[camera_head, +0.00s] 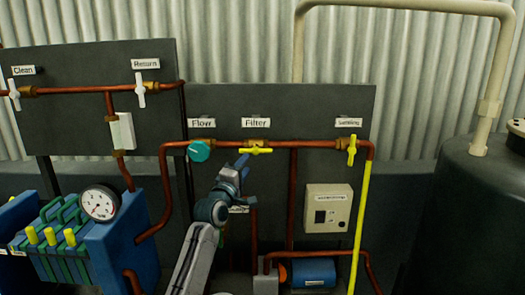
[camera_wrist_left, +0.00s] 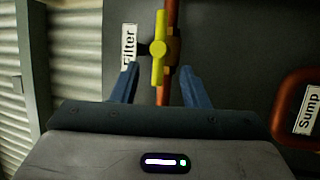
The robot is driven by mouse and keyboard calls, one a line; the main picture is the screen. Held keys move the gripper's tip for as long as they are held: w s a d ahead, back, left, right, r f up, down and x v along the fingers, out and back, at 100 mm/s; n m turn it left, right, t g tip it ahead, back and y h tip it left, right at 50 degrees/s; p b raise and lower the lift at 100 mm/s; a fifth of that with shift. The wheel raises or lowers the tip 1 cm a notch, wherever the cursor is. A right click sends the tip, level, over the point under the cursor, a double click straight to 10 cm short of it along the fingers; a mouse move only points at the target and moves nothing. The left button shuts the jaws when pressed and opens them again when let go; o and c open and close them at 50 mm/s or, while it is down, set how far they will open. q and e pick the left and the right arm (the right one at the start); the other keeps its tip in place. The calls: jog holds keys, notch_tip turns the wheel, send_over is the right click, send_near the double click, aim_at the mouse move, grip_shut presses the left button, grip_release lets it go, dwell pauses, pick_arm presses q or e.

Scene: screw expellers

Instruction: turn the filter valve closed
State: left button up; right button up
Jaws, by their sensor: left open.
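The filter valve has a yellow handle (camera_head: 256,150) below the "Filter" label (camera_head: 256,122) on the dark panel. The handle lies level, in line with the copper pipe. In the left wrist view the yellow handle (camera_wrist_left: 158,62) stands upright in the picture, along the pipe, beside its brass body (camera_wrist_left: 174,46). My left gripper (camera_head: 243,164) is open just below and in front of the valve. In the wrist view its blue fingers (camera_wrist_left: 157,75) stand on either side of the handle's lower end, apart from it. My right gripper does not show.
A teal flow valve knob (camera_head: 199,150) is left of the filter valve, and a yellow sampling valve (camera_head: 352,150) is to the right. A control box (camera_head: 328,208) and blue motor (camera_head: 308,272) sit lower.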

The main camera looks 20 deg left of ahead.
aim_at(256, 149)
pick_arm(q)
jog(key=x, duration=0.9)
grip_shut()
